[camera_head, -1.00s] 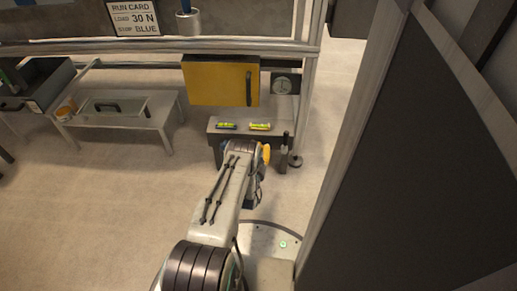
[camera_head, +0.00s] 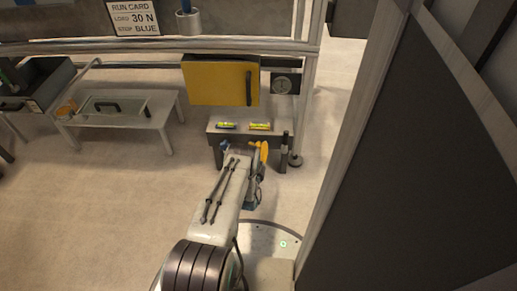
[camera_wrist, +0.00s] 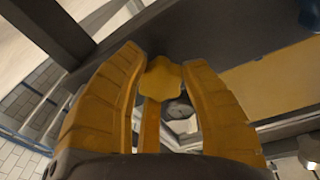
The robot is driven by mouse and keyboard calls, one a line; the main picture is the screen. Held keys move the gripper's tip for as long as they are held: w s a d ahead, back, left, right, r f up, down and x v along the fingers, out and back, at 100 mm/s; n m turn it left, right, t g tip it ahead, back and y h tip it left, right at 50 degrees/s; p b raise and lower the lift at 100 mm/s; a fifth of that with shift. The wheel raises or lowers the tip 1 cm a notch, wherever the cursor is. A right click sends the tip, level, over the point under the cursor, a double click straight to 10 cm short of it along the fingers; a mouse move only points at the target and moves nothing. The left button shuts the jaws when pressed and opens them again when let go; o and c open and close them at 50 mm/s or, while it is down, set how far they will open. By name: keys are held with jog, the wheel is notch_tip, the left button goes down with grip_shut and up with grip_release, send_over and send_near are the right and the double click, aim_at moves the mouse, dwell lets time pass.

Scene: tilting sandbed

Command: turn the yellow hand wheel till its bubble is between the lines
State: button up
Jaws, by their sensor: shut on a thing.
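The yellow hand wheel (camera_wrist: 163,80), with a lobed rim, sits between my fingertips in the wrist view. My gripper (camera_wrist: 167,68), with two ribbed yellow fingers, is shut on it. In the head view the yellow at the end of my arm (camera_head: 262,152) is small, and I cannot separate wheel from fingers there. Two spirit levels lie on top of the grey stand: a left one (camera_head: 227,125) with a blue edge and a right one (camera_head: 260,126) with a yellow-green vial. Their bubbles and lines are too small to read.
A yellow panel with a dark handle (camera_head: 222,80) and a round dial (camera_head: 284,86) are behind the grey stand (camera_head: 214,138). A dark upright post (camera_head: 284,150) stands close right of the wheel. A low table (camera_head: 112,108) is at left, with open floor before it.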

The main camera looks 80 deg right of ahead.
aim_at(258, 144)
jog(key=shift+d+r+n, duration=0.15)
jog(key=shift+r+n, duration=0.1)
jog(key=shift+n, duration=0.85)
jog(key=o, duration=0.8)
jog(key=shift+w, duration=0.1)
jog(key=shift+c, duration=0.2)
jog(key=o, duration=0.4)
jog(key=shift+f, duration=0.15)
notch_tip(258, 144, up, 9)
jog(key=shift+w+f, duration=0.1)
jog(key=shift+r, duration=0.7)
